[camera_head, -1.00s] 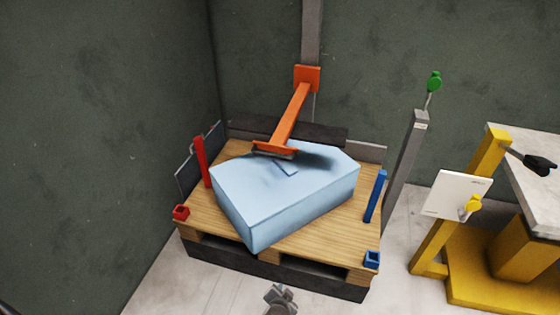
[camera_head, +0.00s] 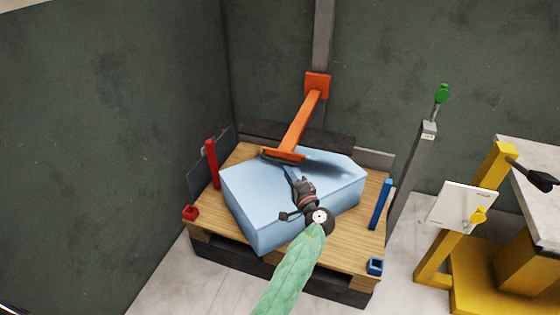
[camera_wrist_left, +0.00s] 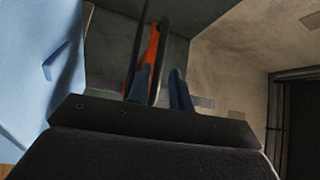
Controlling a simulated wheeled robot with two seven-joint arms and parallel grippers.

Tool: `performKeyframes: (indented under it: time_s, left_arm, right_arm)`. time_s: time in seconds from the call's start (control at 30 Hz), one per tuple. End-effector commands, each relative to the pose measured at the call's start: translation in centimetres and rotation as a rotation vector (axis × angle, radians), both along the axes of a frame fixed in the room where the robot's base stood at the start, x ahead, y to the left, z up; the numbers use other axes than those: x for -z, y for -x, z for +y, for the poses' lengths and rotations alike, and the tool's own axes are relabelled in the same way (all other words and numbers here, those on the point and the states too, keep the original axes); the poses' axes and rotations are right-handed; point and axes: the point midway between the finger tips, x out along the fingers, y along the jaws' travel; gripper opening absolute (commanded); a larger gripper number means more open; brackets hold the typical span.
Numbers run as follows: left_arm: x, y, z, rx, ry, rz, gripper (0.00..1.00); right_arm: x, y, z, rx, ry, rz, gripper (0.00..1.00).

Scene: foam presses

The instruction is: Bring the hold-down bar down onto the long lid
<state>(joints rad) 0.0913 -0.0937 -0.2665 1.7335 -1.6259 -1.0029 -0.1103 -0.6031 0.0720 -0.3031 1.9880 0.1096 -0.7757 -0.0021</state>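The orange hold-down bar (camera_head: 299,122) slopes down from a grey post at the back wall. Its wide orange foot (camera_head: 283,155) is at the rear edge of a light blue angular block (camera_head: 256,199), over or on it; I cannot tell whether they touch. I cannot make out a separate long lid from this block. My left gripper (camera_head: 299,182) is over the block's top, in front of the foot. In the left wrist view its two fingers (camera_wrist_left: 160,90) stand apart, with orange bar visible behind and the block (camera_wrist_left: 28,70) at left. My right gripper is out of view.
The block rests on a wooden pallet (camera_head: 250,258). A red post (camera_head: 211,163) and a blue post (camera_head: 381,205) stand at its sides. A grey stand (camera_head: 410,180) with a green knob (camera_head: 442,93) and a yellow-framed machine (camera_head: 440,258) are at the right.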

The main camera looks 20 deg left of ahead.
Motion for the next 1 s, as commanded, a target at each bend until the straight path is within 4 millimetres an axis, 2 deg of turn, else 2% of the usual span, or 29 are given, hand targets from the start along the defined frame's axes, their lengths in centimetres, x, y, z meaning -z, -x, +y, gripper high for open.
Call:
performKeyframes:
  time_s: [0.43, 0.87, 1.0]
  left_arm:
    - [-0.9, -4.3, 4.1, 0.001, 0.002, 0.001, 0.22]
    - [-0.9, -5.0, 4.8, 0.003, 0.003, 0.001, 0.22]
    - [-0.9, -5.0, 4.8, 0.002, 0.003, 0.001, 0.0]
  right_arm:
    - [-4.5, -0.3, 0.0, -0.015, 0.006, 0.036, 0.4]
    - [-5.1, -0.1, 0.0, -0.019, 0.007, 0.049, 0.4]
    - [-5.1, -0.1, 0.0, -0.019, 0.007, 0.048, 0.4]
